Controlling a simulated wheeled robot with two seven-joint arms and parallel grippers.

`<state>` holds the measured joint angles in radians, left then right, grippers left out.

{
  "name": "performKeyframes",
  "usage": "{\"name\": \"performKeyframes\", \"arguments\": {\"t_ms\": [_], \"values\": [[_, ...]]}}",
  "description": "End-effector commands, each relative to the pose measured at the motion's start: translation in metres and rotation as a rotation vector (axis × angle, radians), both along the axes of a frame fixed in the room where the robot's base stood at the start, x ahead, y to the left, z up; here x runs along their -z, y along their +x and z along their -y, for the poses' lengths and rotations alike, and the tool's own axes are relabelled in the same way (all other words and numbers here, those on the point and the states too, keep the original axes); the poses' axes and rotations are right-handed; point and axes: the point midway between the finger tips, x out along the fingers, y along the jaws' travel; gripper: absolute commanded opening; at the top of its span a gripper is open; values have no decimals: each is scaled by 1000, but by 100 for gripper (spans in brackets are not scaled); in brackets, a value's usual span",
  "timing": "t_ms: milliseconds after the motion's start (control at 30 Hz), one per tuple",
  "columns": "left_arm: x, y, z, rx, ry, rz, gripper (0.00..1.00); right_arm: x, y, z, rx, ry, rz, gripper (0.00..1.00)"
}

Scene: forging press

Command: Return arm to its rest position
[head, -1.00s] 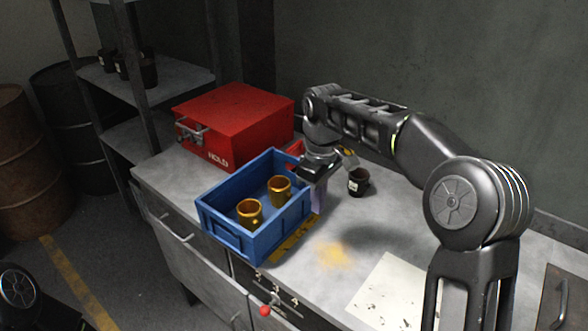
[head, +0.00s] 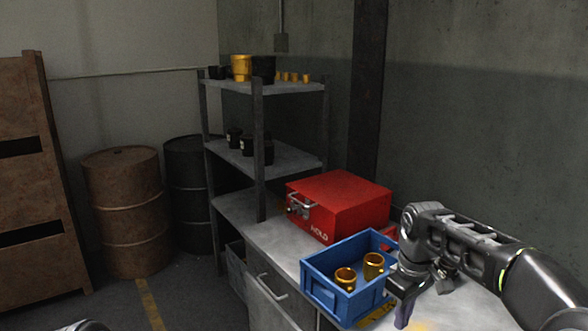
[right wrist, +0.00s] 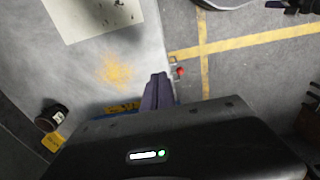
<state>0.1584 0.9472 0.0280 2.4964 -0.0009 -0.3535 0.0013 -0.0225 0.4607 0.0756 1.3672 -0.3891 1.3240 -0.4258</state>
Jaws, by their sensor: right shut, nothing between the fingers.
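My right arm (head: 450,240) reaches in from the right over the grey workbench. Its right gripper (head: 403,312) points down just right of the blue crate (head: 335,307), near the bottom edge of the head view. In the right wrist view its fingers (right wrist: 158,88) are closed together with nothing between them, above the bench top. Two golden cups, one at the left (head: 345,278) and one at the right (head: 373,265), stand inside the crate. My left gripper does not show.
A red box (head: 345,200) marked HOLD sits behind the crate. A shelf rack (head: 258,150) and drums (head: 125,200) stand to the left. In the right wrist view, a black cup (right wrist: 48,118), a white sheet (right wrist: 95,15) and a red knob (right wrist: 180,72) show around the fingers.

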Motion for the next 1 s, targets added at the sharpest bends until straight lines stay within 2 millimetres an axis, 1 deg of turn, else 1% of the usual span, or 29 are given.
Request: {"name": "performKeyframes", "arguments": {"t_ms": [33, 167, 267, 367, 467, 567, 667, 700, 767, 800, 867, 900, 967, 1000], "values": [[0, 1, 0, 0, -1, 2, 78, -1, 7, -2, 10, 9, 28, 0], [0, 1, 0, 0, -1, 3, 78, 2, 22, -10, 37, 37, 95, 0], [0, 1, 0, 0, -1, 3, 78, 8, 33, -20, 58, 68, 142, 0], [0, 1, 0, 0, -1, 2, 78, 20, 42, -33, 80, 106, 191, 0], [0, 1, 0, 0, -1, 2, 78, 41, 50, -51, 110, 157, 234, 0], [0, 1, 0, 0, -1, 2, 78, 71, 53, -72, 151, 217, 266, 0], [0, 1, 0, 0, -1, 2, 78, 117, 45, -97, 214, 292, 279, 0], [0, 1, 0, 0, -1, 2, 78, 141, 37, -108, 252, 326, 278, 0], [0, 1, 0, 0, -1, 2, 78, 180, 18, -123, 320, 376, 271, 0], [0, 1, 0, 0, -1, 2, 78, 207, 0, -132, 370, 406, 259, 0], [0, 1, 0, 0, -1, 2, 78, 245, -31, -142, 451, 439, 236, 0], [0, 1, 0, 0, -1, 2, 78, 267, -55, -147, 503, 453, 216, 0], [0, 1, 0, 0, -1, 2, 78, 297, -95, -152, 574, 461, 180, 0], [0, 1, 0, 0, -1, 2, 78, 314, -122, -153, 617, 460, 151, 0]]}}
